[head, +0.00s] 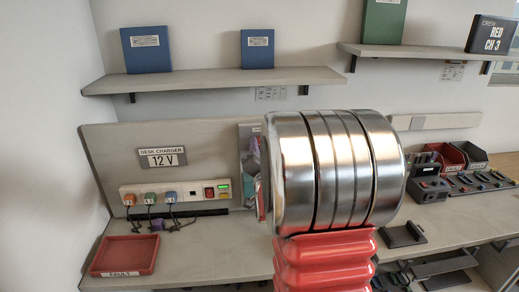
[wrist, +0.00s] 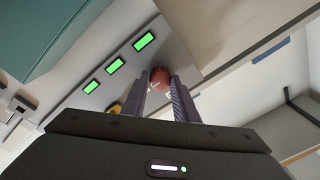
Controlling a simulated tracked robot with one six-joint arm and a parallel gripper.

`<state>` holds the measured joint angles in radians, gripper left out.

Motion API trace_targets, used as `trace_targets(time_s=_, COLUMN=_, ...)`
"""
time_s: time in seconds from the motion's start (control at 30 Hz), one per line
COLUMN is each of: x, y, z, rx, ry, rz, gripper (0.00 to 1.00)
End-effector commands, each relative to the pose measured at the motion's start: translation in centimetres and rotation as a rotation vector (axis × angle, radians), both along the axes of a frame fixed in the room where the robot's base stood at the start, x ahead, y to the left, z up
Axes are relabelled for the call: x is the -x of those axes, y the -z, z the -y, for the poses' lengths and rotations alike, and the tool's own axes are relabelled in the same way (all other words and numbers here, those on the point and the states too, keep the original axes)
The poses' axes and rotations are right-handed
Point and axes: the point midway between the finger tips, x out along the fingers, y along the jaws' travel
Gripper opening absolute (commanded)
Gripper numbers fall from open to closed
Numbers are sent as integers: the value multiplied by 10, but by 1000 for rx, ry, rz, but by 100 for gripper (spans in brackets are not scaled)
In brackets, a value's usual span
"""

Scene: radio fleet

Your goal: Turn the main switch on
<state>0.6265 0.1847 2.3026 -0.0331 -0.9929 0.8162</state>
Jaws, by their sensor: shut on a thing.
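My gripper (wrist: 162,88) shows in the wrist view with its two grey fingers close together. They are shut on a red rounded knob (wrist: 160,77), which appears to be the main switch, on a grey panel. Most of the knob is hidden by the fingers, so I cannot tell its on or off position. In the head view my own arm stands in the foreground, and the gripper and knob cannot be made out there.
Lit green displays (wrist: 144,41) line the panel beside the knob.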

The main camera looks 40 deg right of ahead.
Motion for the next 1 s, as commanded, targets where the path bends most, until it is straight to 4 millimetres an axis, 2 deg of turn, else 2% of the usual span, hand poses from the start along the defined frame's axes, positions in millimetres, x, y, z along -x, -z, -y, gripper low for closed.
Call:
trace_targets(time_s=0.37, x=3, y=0, z=4, rx=-8, ry=11, rz=5, gripper=4)
trace_targets(time_s=0.4, x=3, y=0, z=4, rx=-8, ry=11, rz=5, gripper=29)
trace_targets(time_s=0.6, x=2, y=0, z=3, rx=-6, ry=8, rz=4, gripper=43)
trace_targets(time_s=0.67, x=2, y=0, z=3, rx=-6, ry=7, rz=4, gripper=45)
trace_targets(time_s=1.0, x=2, y=0, z=-1, rx=-5, ry=4, rz=4, gripper=45)
